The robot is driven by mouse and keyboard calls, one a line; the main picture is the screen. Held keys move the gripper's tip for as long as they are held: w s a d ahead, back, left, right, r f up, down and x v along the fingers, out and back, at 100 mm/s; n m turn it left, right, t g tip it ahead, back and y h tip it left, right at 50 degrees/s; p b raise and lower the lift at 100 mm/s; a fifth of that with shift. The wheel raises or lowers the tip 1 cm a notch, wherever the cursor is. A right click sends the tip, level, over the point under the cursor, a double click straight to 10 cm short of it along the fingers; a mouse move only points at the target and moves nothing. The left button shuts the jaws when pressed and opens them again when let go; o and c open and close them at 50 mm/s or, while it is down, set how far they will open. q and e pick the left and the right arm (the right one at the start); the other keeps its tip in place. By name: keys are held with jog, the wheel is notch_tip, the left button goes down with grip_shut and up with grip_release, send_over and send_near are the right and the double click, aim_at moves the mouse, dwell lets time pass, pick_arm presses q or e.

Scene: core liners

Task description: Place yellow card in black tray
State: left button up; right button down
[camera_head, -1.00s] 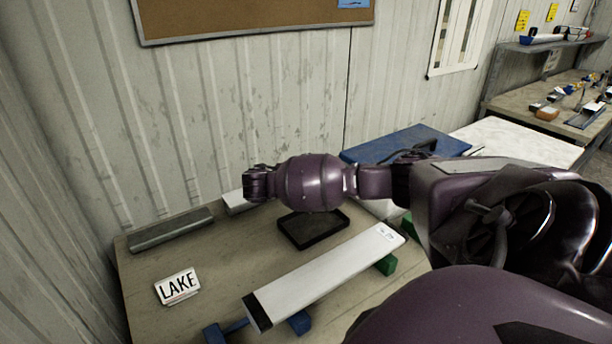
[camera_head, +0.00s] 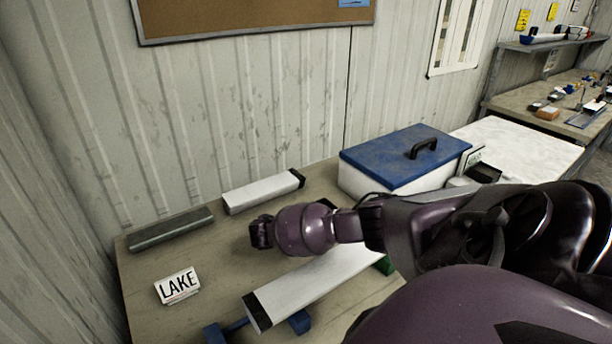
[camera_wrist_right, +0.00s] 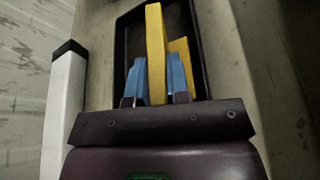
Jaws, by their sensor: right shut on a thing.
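In the right wrist view, my right gripper (camera_wrist_right: 157,60) has its two blue fingers shut on a yellow card (camera_wrist_right: 154,38). The card is seen nearly edge-on, between the fingers and beyond their tips. The black tray (camera_wrist_right: 198,40) lies behind the card in this view. A second yellow piece (camera_wrist_right: 184,52) shows beside the right finger, within the tray's outline. I cannot tell whether the held card touches the tray. In the head view my right arm covers most of the tray, leaving a dark corner (camera_head: 328,203); fingers and card are hidden there. My left gripper is not in view.
A long white core liner (camera_head: 315,285) lies on blue and green supports at the front. A shorter white liner (camera_head: 262,192), a grey bar (camera_head: 170,229) and a LAKE sign (camera_head: 177,285) are around the table (camera_head: 225,255). A blue-lidded box (camera_head: 400,160) stands behind.

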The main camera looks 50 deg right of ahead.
jog(key=shift+f, duration=0.55)
jog(key=shift+f, duration=0.2)
jog(key=c, duration=1.1)
grip_release()
jog(key=shift+r, duration=0.2)
jog(key=v, duration=1)
jog(key=shift+w+a+r+b, duration=0.1)
jog(key=shift+a+b, duration=0.15)
jog(key=shift+b, duration=0.1)
jog(key=shift+a+r, duration=0.3)
jog(key=shift+a, duration=0.4)
